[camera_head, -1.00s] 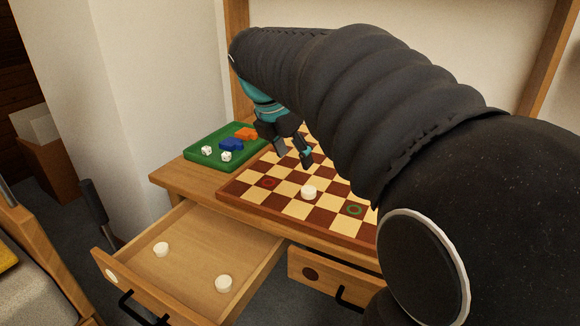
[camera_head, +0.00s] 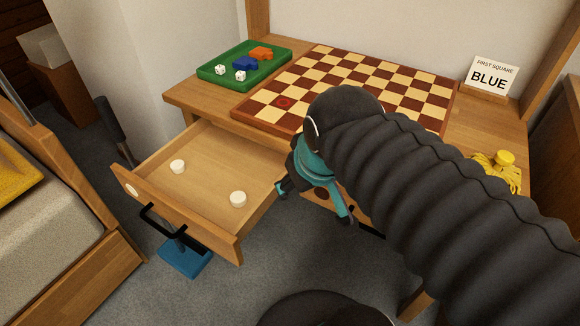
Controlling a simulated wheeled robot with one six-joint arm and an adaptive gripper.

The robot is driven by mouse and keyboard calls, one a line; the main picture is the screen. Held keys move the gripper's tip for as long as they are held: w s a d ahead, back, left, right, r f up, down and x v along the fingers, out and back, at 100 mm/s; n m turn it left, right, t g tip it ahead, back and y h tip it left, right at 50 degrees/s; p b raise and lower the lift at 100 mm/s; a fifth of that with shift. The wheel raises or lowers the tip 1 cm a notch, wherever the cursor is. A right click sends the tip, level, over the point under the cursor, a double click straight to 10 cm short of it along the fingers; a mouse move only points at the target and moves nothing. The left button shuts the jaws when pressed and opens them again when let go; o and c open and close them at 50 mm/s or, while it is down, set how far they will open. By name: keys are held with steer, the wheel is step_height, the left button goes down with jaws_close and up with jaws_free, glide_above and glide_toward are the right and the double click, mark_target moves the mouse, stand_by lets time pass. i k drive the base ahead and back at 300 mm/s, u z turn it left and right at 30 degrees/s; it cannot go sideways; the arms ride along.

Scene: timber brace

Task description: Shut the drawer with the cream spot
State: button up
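The drawer with the cream spot (camera_head: 131,190) stands pulled out at the left of the desk. Its front panel (camera_head: 185,222) carries a black bar handle (camera_head: 160,222). Two white round pieces (camera_head: 178,166) (camera_head: 238,199) lie on its floor. My gripper (camera_head: 315,206) is open and empty, pointing down. It is to the right of the drawer, in front of the desk edge, with one finger close to the drawer's right side wall; whether they touch I cannot tell. A second drawer front is mostly hidden behind my gripper.
On the desk are a checkered board (camera_head: 350,82), a green tray (camera_head: 243,67) with dice and colored pieces, a sign reading "FIRST SQUARE BLUE" (camera_head: 489,77) and a yellow item (camera_head: 498,165). A blue-based object (camera_head: 185,258) stands on the floor below the drawer.

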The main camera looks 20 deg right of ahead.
mark_target(220, 161)
steer(key=z, duration=1.4)
steer(key=k, duration=0.7)
steer(key=u, duration=1.05)
steer(key=i, duration=0.5)
steer(key=z, duration=0.05)
